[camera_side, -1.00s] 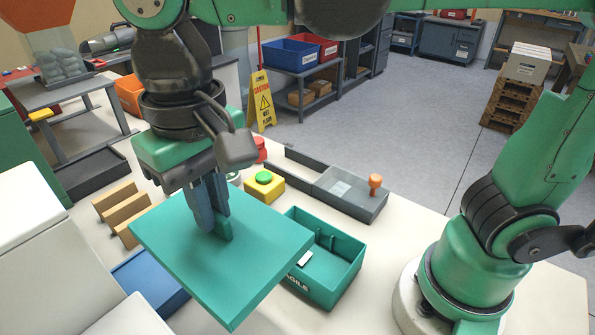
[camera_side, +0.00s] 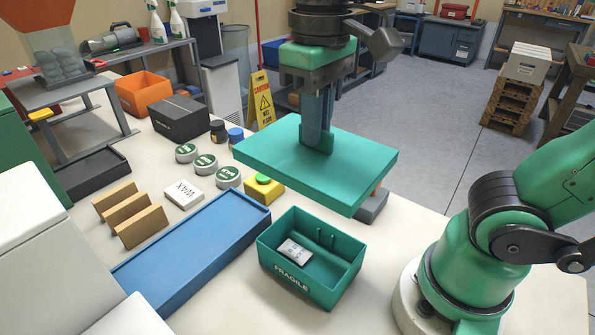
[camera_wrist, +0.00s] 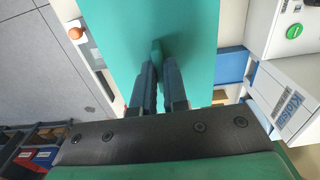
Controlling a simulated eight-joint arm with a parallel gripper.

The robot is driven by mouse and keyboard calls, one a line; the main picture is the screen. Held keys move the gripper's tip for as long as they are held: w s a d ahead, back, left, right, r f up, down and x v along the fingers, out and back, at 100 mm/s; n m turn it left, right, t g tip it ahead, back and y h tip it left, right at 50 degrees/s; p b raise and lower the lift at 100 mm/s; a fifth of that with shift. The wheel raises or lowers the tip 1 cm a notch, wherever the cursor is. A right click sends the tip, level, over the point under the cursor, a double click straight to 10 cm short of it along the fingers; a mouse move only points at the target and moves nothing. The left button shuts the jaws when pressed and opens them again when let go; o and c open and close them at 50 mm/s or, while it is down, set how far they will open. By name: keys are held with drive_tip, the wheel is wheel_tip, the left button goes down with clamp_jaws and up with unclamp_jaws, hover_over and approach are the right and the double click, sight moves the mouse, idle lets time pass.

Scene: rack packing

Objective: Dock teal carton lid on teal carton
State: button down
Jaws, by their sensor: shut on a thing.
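The teal carton lid (camera_side: 300,165) is a flat teal slab with a small upright handle. My gripper (camera_side: 318,145) is shut on that handle and holds the lid in the air, above and behind the teal carton in the side view. In the wrist view the lid (camera_wrist: 190,30) spreads beyond my gripper (camera_wrist: 157,75). The teal carton (camera_side: 308,284), marked FRAGILE, stands open on the table with a small pale packet (camera_side: 295,251) inside. The carton cannot be made out in the wrist view.
A long blue tray (camera_side: 195,247) lies left of the carton. White-and-green tins (camera_side: 205,163), a white WAX box (camera_side: 183,194), tan slats (camera_side: 130,214) and a yellow button box (camera_side: 263,190) stand behind. A grey tray (camera_side: 372,208) is partly hidden by the lid.

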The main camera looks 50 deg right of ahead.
wheel_tip(320, 180, down, 14)
drive_tip(key=shift+f, duration=0.25)
idle(0.3)
drive_tip(key=shift+f, duration=0.1)
drive_tip(key=shift+f, duration=0.45)
drive_tip(key=c, duration=0.9)
unclamp_jaws()
wheel_tip(320, 180, up, 13)
drive_tip(key=shift+f, duration=0.15)
drive_tip(key=w+d+f+t, duration=0.5)
drive_tip(key=f+t, duration=0.1)
drive_tip(key=t, duration=0.1)
drive_tip(key=shift+w+f, duration=0.4)
